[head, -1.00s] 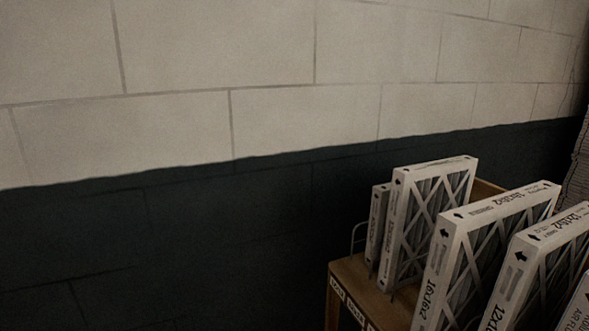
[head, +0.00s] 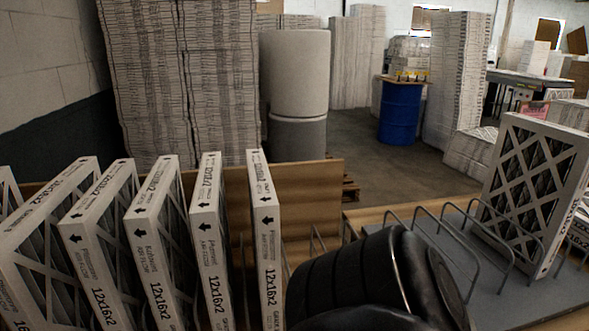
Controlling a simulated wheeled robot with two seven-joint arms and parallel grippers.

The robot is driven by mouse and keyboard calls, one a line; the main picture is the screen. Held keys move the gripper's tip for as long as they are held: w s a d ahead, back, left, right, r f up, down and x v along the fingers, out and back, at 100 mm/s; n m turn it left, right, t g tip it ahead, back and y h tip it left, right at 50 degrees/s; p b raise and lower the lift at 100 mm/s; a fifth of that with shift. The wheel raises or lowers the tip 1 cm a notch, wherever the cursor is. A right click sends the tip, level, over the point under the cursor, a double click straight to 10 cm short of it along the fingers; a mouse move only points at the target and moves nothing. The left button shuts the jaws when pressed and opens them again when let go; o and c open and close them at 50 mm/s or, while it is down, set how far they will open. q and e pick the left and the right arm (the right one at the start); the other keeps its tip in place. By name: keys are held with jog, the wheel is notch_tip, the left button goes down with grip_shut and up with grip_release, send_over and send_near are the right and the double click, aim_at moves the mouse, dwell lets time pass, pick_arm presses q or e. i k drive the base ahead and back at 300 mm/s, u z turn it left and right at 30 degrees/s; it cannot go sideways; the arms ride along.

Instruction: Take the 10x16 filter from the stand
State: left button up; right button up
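Several white-framed filters stand upright in a row on a wooden stand (head: 318,190) at the lower left. Filters marked 12x16x2 include the rightmost one (head: 265,235), the one beside it (head: 208,240) and another further left (head: 150,235). A larger filter (head: 45,225) is at the left, its label cut off by the frame. I cannot read 10x16 on any filter. Part of my black arm (head: 350,275) fills the bottom middle, in front of the stand. Neither gripper is in view.
A grey-topped rack with wire dividers (head: 436,240) is at the right and holds a filter (head: 535,190). Behind are tall carton stacks (head: 180,80), a pale wrapped roll (head: 296,75) and a blue drum (head: 400,112). Bare floor (head: 360,150) lies between them.

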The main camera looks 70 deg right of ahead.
aim_at(537, 178)
jog(key=z, duration=0.7)
jog(key=k, duration=1.15)
jog(key=z, duration=1.9)
jog(key=k, duration=1.05)
jog(key=z, duration=0.55)
jog(key=i, duration=0.95)
jog(key=u, duration=0.35)
jog(key=i, duration=0.85)
jog(key=u, duration=0.85)
